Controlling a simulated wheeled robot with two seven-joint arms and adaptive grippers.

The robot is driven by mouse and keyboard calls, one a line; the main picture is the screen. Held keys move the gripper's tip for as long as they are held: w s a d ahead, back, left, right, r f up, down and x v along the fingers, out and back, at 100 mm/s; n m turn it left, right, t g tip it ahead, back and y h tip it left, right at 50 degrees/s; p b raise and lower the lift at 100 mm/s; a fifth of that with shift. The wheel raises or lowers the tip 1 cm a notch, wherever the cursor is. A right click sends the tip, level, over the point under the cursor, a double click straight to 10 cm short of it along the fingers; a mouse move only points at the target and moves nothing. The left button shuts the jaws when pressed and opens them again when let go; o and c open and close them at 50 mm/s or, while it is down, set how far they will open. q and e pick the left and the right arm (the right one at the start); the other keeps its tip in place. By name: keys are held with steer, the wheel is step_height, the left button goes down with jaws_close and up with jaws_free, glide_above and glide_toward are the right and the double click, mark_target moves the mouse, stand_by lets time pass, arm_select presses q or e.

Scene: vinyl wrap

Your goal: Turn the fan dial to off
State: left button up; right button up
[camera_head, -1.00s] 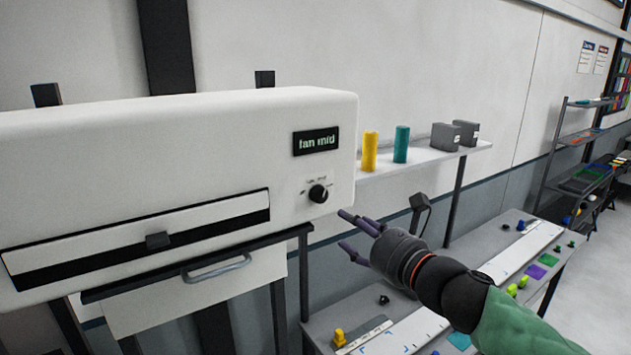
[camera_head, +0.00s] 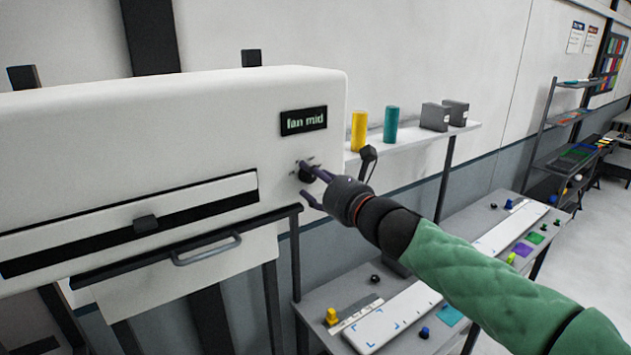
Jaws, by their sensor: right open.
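The black fan dial (camera_head: 306,174) is on the front of a white machine (camera_head: 190,120), near its right end. A small display (camera_head: 303,121) above the dial reads "fan mid". My right gripper (camera_head: 308,181) is at the dial with its fingers apart, one above and one below it. The upper finger overlaps the dial and partly hides it. I cannot tell whether the fingers touch the dial, and its pointer is not readable. My left gripper is not in view.
A shelf (camera_head: 415,139) right of the machine holds a yellow roll (camera_head: 359,131), a teal roll (camera_head: 391,124) and grey boxes. A drawer handle (camera_head: 206,249) sticks out below the machine's slot. Grey work tables with small items stand below my right arm.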

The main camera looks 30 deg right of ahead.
steer(key=c, duration=1.2)
steer(key=shift+o, duration=0.2)
steer(key=shift+f, duration=0.15)
